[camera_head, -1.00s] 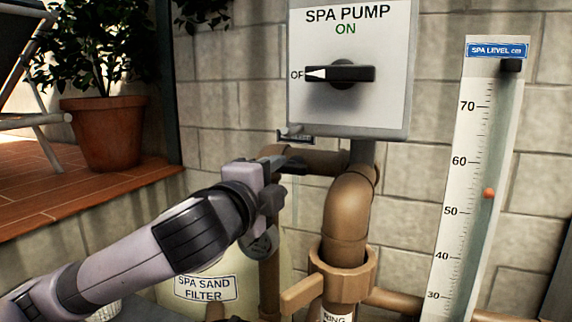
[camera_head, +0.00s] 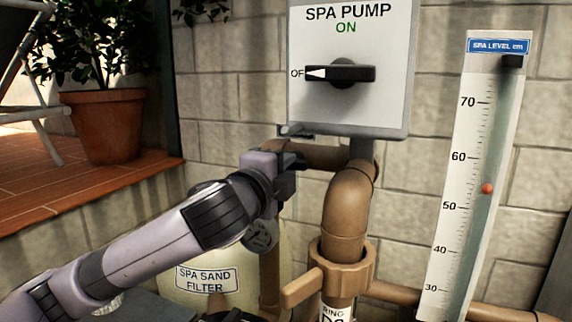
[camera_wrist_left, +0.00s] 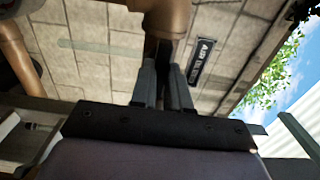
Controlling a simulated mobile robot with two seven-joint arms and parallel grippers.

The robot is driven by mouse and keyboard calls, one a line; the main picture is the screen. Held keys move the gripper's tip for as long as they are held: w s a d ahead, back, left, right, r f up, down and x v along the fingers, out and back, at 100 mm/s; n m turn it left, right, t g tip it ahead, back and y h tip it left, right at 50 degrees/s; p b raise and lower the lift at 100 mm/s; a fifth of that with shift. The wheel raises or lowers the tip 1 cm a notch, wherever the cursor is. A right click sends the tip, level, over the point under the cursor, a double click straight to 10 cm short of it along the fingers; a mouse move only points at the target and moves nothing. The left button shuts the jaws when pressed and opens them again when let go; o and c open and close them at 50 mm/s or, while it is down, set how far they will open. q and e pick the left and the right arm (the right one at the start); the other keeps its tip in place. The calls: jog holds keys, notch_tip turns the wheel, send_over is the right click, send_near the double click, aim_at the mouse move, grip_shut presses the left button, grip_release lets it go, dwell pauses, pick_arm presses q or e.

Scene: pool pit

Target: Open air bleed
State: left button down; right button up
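The air bleed label (camera_wrist_left: 202,60), dark with white letters, shows on the wall in the left wrist view. In the head view a small fitting (camera_head: 292,130) sits below the pump box, just above my left gripper (camera_head: 299,160). In the left wrist view the gripper's two fingers (camera_wrist_left: 164,85) are close together and point at a brown pipe (camera_wrist_left: 165,18). Something dark lies between them near the pipe. I cannot tell whether they grip it or touch it. My right gripper is in neither current view.
The spa pump box (camera_head: 393,110) with its black knob (camera_head: 340,74) is above the gripper. A thick brown pipe (camera_head: 347,205) with a collar stands to the right. The sand filter (camera_head: 205,258) is below the arm. A level gauge (camera_head: 470,180) stands far right.

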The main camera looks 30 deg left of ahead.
pick_arm(q)
jog(key=n+b, duration=0.1)
jog(key=n, duration=1.7)
jog(key=shift+n, duration=0.3)
jog(key=c, duration=1)
grip_release()
